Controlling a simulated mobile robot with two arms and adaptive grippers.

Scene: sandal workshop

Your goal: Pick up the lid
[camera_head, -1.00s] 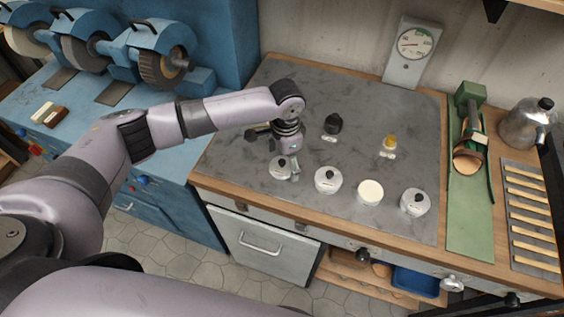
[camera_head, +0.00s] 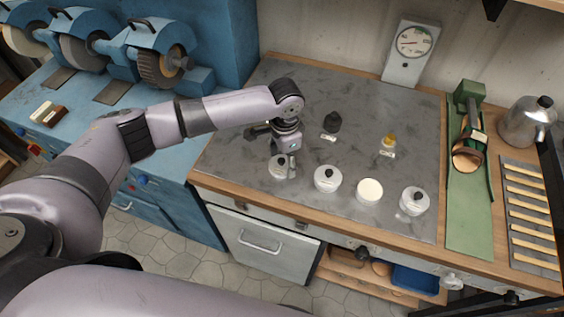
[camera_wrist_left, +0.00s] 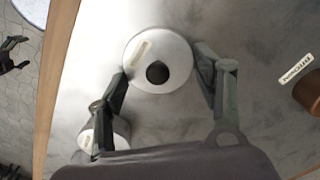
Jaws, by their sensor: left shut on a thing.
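The lid (camera_wrist_left: 172,48) is a pale round disc with a dark knob (camera_wrist_left: 157,73) and a small label, seen from above in the left wrist view. My left gripper (camera_wrist_left: 160,66) has a finger on each side of it and is shut on it. In the head view the left gripper (camera_head: 282,164) reaches down over the leftmost white pot (camera_head: 279,171) in the front row. The gripper partly hides the lid there, and I cannot tell whether the lid is clear of the pot. My right gripper does not show.
To the right stand a white lidded pot (camera_head: 327,179), an open pot with cream contents (camera_head: 369,191) and another lidded pot (camera_head: 414,201). A dark pot (camera_head: 333,122) and a yellow-topped one (camera_head: 389,141) are behind. The grey worktop (camera_head: 250,105) is otherwise mostly free.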

